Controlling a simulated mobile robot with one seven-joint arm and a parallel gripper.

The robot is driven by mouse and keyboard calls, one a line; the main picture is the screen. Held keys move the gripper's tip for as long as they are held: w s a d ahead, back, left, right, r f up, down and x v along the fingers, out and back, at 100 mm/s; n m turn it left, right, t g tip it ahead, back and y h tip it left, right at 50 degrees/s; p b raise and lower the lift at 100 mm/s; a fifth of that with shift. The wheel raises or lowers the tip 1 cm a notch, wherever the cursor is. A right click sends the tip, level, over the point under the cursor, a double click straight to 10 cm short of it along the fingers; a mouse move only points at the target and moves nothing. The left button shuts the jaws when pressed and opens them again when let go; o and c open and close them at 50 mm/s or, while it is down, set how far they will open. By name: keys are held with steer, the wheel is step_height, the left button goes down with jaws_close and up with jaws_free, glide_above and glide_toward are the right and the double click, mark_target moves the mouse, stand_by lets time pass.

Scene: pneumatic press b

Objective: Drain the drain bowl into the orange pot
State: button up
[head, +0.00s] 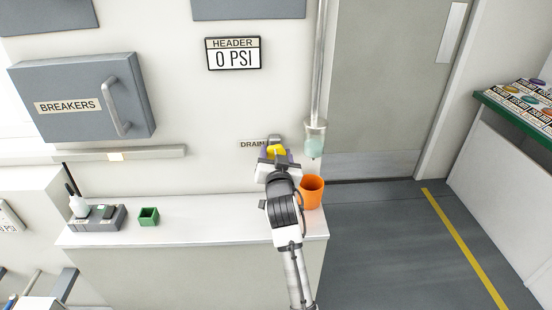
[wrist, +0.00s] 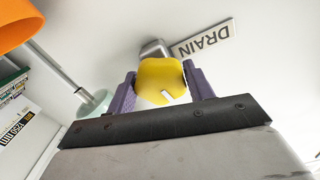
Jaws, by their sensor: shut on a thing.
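The drain bowl (head: 315,142) is a pale green, see-through cup at the foot of a vertical pipe on the wall. It also shows in the wrist view (wrist: 95,103). The orange pot (head: 312,193) stands upright on the right end of the counter, below the bowl. Part of it shows at the top left of the wrist view (wrist: 16,24). A yellow knob (wrist: 160,74) on a grey wall fitting sits beside the DRAIN label (wrist: 205,38). My gripper (wrist: 160,88) has its purple fingers on either side of the knob, shut on it. Liquid in the pot cannot be seen.
A gauge labelled HEADER (head: 233,54) reads 0 PSI. A green box (head: 149,216) and a grey holder (head: 97,218) stand on the counter (head: 205,215) at the left. A breaker box (head: 82,98) is on the wall. The mid-counter is clear.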

steer(key=n+b, duration=0.2)
steer(key=n, duration=0.1)
steer(key=shift+f, duration=0.25)
steer(key=shift+r+n+b, duration=0.1)
steer(key=shift+n+b, duration=1.1)
steer(key=shift+n, duration=0.7)
steer(key=o, duration=1)
steer(key=shift+r, duration=0.1)
steer(key=shift+s, duration=0.15)
steer(key=s+b, duration=0.1)
steer(key=s, duration=0.3)
steer(key=s+b, duration=0.1)
steer(key=s, duration=0.4)
steer(key=s+b, duration=0.1)
steer(key=s, duration=0.3)
steer(key=shift+s+d+b, duration=0.25)
steer(key=shift+s+b, duration=0.05)
steer(key=shift+b, duration=0.05)
steer(key=shift+c, duration=0.2)
